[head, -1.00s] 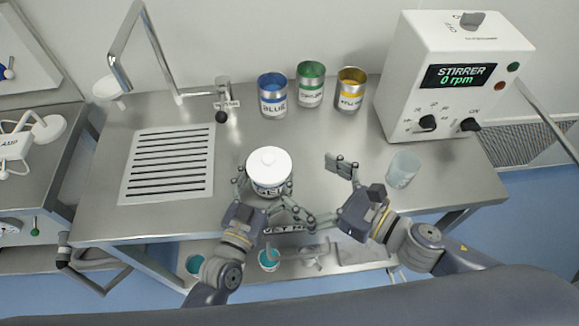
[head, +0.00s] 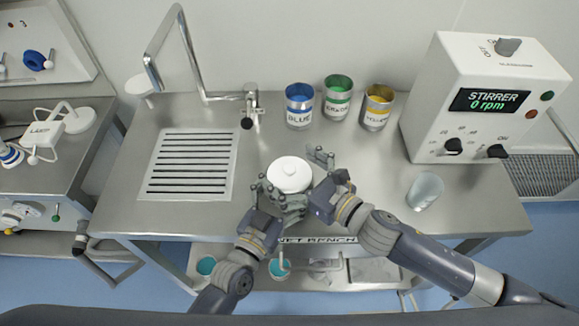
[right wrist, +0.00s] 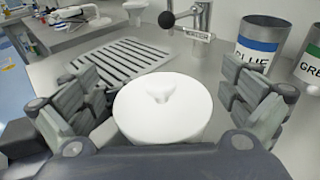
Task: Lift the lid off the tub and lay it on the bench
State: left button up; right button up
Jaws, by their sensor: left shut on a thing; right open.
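The white tub (head: 288,193) stands on the steel bench (head: 190,218) near its front edge. The round white lid (head: 290,172) with a small central knob sits on top of it. My left gripper (head: 278,200) is shut on the tub's body, which it largely hides. My right gripper (head: 325,172) is open at the tub's right side, close to the lid. In the right wrist view the lid (right wrist: 162,112) lies between the two spread fingers, apart from both, with its knob upright.
A slotted drain panel (head: 190,165) is left of the tub, below a tap (head: 250,105). Blue (head: 299,105), green (head: 337,97) and yellow (head: 377,107) tins stand behind. A clear beaker (head: 425,191) and the stirrer unit (head: 480,100) are at the right.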

aim_at(290, 168)
pick_arm(q)
jog(key=shift+r, duration=0.1)
pick_arm(e)
jog(key=shift+c, duration=0.2)
jog(key=c, duration=1.1)
jog(key=shift+r, duration=0.25)
jog(key=shift+r, duration=0.9)
jog(key=shift+r, duration=2)
pick_arm(q)
jog(key=o, duration=1.6)
